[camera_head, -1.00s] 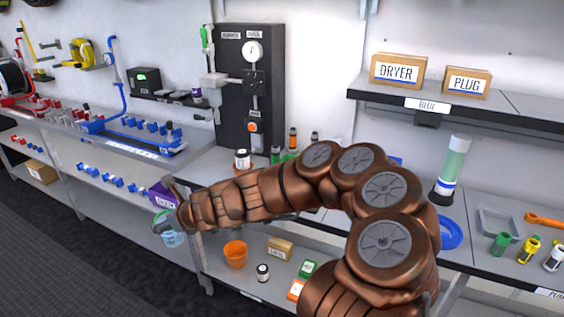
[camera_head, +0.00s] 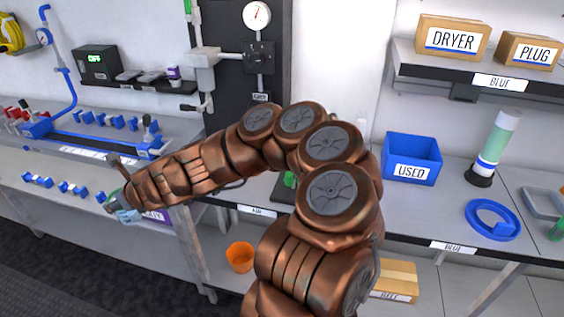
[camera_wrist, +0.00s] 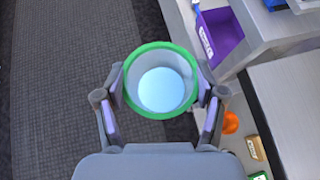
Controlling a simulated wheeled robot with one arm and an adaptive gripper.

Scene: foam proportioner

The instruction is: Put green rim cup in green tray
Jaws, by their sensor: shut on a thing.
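The green rim cup (camera_wrist: 160,88) is between the two fingers of my gripper (camera_wrist: 161,92) in the wrist view, the fingers shut on its sides. It looks upright, seen from above, with a pale blue inside bottom. In the head view my gripper (camera_head: 117,203) and the cup (camera_head: 128,216) are small at the left, partly hidden by my wrist, in front of the lower shelf. A bit of green (camera_head: 289,180) shows behind my arm on the bench; I cannot tell whether it is the green tray.
A purple bin (camera_wrist: 222,38) stands on the shelf near the cup. An orange cup (camera_head: 240,257) and a cardboard box (camera_head: 397,280) are on the lower shelf. A blue USED bin (camera_head: 411,160) and blue ring (camera_head: 493,219) are on the bench. Dark floor lies below the cup.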

